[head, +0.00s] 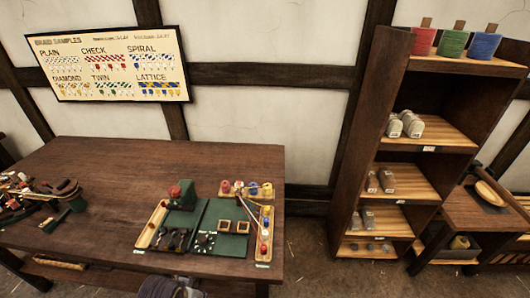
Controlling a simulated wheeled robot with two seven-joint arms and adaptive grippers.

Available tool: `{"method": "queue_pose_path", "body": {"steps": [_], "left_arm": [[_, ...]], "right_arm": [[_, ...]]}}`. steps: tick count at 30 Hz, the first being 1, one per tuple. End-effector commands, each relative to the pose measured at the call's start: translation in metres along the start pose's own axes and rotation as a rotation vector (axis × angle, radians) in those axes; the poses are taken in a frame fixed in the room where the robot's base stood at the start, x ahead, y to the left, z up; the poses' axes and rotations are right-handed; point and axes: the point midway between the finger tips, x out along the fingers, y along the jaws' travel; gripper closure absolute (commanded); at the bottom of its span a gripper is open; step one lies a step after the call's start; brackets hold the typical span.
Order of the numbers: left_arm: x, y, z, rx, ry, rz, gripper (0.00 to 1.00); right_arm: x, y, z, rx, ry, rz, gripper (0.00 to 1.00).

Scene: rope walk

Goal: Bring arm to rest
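The wooden table (110,180) stands in front of me at the left and centre. On its right part lies a green work mat (230,212) with small wooden frames, dark pieces and a green block with a red ball on top (181,195) on and around it.
A heap of dark and red tools (40,198) covers the table's left end. Small coloured spools (246,188) stand behind the mat. A tall shelf (345,150) with spools and bundles stands right, beside a low bench (455,210). The table's middle and the floor between are clear.

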Motion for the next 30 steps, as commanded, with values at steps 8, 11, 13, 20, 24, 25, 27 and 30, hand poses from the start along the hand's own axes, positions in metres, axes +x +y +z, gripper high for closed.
{"method": "queue_pose_path", "body": {"steps": [8, 11, 13, 20, 24, 25, 27, 30], "left_arm": [[0.068, 0.003, 0.015, 0.003, -0.025, 0.004, 0.59], [0.092, 0.004, 0.024, 0.005, -0.034, 0.005, 0.59], [0.11, 0.005, 0.03, 0.006, -0.04, 0.006, 0.59], [0.163, 0.007, 0.056, 0.009, -0.059, 0.009, 0.59], [0.193, 0.009, 0.074, 0.011, -0.07, 0.01, 0.59], [0.199, 0.009, 0.078, 0.011, -0.073, 0.011, 0.59], [0.213, 0.01, 0.088, 0.012, -0.078, 0.011, 0.59], [0.233, 0.011, 0.104, 0.014, -0.087, 0.013, 0.59]], "right_arm": [[0.0, 0.0, 0.0, 0.0, 0.0, 0.0, 0.6], [0.0, 0.0, 0.0, 0.0, 0.0, 0.0, 0.6], [0.0, 0.0, 0.0, 0.0, 0.0, 0.0, 0.6], [0.0, 0.0, 0.0, 0.0, 0.0, 0.0, 0.6], [0.0, -0.001, 0.0, 0.0, 0.0, -0.001, 0.6], [0.0, -0.001, 0.0, 0.0, 0.0, -0.001, 0.6], [0.0, -0.001, 0.0, 0.0, 0.0, -0.001, 0.6], [0.0, -0.001, 0.0, 0.0, 0.0, -0.001, 0.6]]}}
